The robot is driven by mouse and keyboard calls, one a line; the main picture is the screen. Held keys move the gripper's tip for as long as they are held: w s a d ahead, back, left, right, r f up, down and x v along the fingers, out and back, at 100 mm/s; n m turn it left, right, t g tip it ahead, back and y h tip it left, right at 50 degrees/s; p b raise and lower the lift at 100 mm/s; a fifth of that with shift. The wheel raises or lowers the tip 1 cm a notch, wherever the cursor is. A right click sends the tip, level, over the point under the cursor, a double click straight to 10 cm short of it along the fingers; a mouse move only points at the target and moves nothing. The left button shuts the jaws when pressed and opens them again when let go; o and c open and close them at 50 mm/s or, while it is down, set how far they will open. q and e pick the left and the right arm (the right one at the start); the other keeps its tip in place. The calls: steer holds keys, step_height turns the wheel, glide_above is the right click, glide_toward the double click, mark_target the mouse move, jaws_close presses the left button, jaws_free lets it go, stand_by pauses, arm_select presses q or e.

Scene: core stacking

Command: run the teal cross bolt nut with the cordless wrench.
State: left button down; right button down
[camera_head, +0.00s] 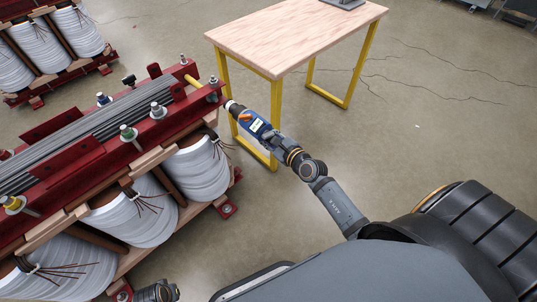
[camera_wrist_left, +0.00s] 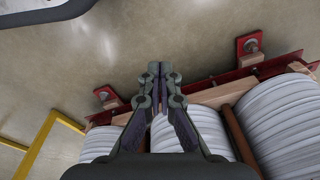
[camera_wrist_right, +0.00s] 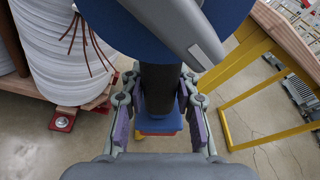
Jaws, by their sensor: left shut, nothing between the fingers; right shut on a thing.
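The cordless wrench (camera_head: 252,122) is blue with a dark nose and an orange patch. My right gripper (camera_head: 272,137) is shut on its dark handle (camera_wrist_right: 160,92), which shows between the fingers in the right wrist view. The wrench's nose is close to the right end of the red clamp beam (camera_head: 85,163); I cannot tell whether it touches a nut. My left gripper (camera_wrist_left: 158,78) is shut and empty, low beside the coils.
The transformer carries several white coils (camera_head: 205,168) with loose brown leads. A wooden table (camera_head: 290,38) with yellow legs stands behind the wrench. Open floor lies to the right.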

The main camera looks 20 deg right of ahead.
steer(key=shift+s+d+f+b, duration=0.1)
steer(key=shift+s+f+b, duration=0.1)
steer(key=shift+f+b, duration=0.25)
steer(key=shift+s+d+f+b, duration=0.15)
steer(key=shift+f+b, duration=0.15)
steer(key=shift+f, duration=0.2)
steer(key=shift+a, duration=0.1)
steer(key=shift+r, duration=0.1)
steer(key=shift+w, duration=0.2)
steer(key=shift+w+a, duration=0.35)
steer(key=shift+w, duration=0.45)
steer(key=shift+w+a, duration=0.3)
steer(key=shift+w, duration=0.55)
steer(key=shift+w+a, duration=0.35)
steer(key=shift+w, duration=0.55)
steer(key=shift+p, duration=0.5)
steer(key=shift+w+a+p, duration=0.1)
steer(key=shift+w+a, duration=0.15)
steer(key=shift+w, duration=0.4)
steer(key=shift+w+a+p, duration=0.1)
steer(key=shift+w+a, duration=0.1)
steer(key=shift+w, duration=0.4)
steer(key=shift+w+a+p, duration=0.1)
steer(key=shift+w+a, duration=0.15)
steer(key=shift+w, duration=0.4)
stand_by(1.7)
